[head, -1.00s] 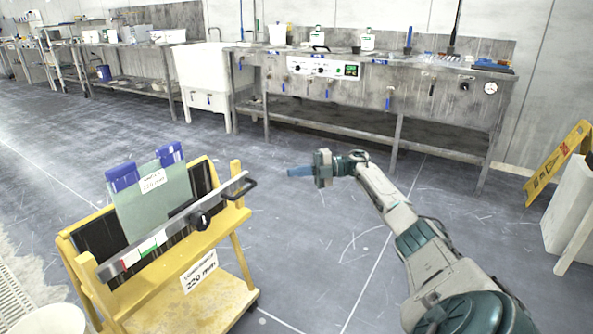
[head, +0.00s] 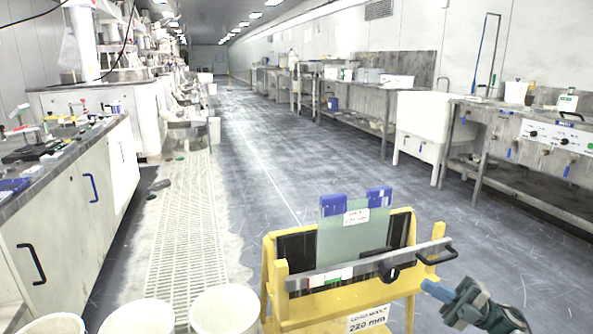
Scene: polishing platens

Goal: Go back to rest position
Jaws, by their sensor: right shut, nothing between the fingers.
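My right gripper (head: 437,291) is at the bottom right of the head view. Its blue fingers are shut with nothing between them, and they point left, close beside the yellow stand in the picture. The yellow stand (head: 274,272) holds a greenish glass plate (head: 340,238) upright with a white label and two blue clips at its top edge. A grey bar with a black knob and handle crosses the front of the plate. My left gripper is not in view.
White buckets (head: 225,309) stand at the bottom left. A white sink (head: 423,118) and a steel bench (head: 540,125) line the right wall. The aisle floor (head: 262,150) between is clear.

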